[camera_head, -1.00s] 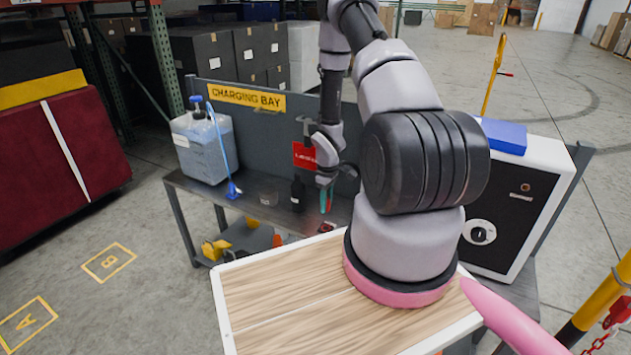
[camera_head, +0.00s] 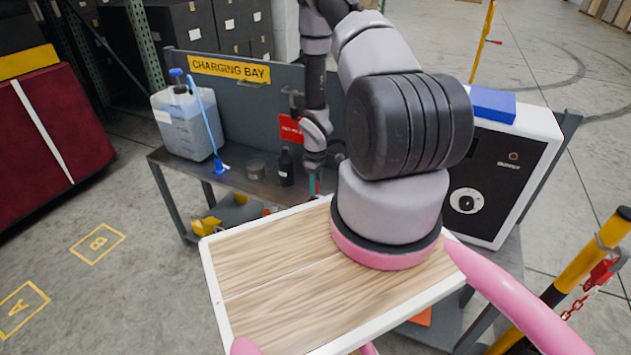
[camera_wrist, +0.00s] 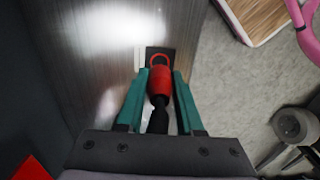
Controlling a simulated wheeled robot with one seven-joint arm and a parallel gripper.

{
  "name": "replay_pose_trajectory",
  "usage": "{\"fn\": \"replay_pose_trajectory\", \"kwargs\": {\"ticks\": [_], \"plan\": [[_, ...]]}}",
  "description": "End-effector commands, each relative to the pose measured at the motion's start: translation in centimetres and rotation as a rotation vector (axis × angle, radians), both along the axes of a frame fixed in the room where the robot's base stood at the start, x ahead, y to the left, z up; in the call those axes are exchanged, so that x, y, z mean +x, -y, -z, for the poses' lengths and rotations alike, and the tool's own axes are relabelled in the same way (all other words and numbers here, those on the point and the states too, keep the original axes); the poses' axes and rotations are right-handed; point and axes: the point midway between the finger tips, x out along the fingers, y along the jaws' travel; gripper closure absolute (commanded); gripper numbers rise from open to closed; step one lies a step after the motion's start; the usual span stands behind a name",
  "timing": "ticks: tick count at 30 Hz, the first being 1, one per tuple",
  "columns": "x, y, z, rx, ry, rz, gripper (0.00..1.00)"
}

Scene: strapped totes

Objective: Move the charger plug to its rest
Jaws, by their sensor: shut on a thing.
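The charger plug (camera_wrist: 159,82) is red with a black lower part. It sits between the teal fingers of my gripper (camera_wrist: 160,78), which is shut on it. Past its tip in the wrist view lies a small dark plate (camera_wrist: 171,53) on the metal bench top (camera_wrist: 110,50), perhaps the rest. A red ring shows at the plug's tip over this plate; I cannot tell whether the plug touches it. In the head view my gripper (camera_head: 315,182) is over the bench, partly behind my wooden-topped tray, and the plug is hidden.
A grey back panel (camera_head: 245,105) rises behind. A white-and-black charger cabinet (camera_head: 497,185) stands to the right.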

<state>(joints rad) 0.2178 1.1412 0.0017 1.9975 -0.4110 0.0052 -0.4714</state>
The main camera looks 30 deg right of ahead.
Motion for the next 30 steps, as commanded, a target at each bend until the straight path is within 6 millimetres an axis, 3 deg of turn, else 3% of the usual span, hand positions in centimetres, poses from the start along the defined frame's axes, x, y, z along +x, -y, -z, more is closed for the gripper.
{"fn": "replay_pose_trajectory", "kwargs": {"ticks": [10,30], "plan": [[0.0,0.0,2.6,0.000,0.000,0.001,1.00],[0.1,0.0,2.9,0.000,0.001,0.000,1.00]]}}
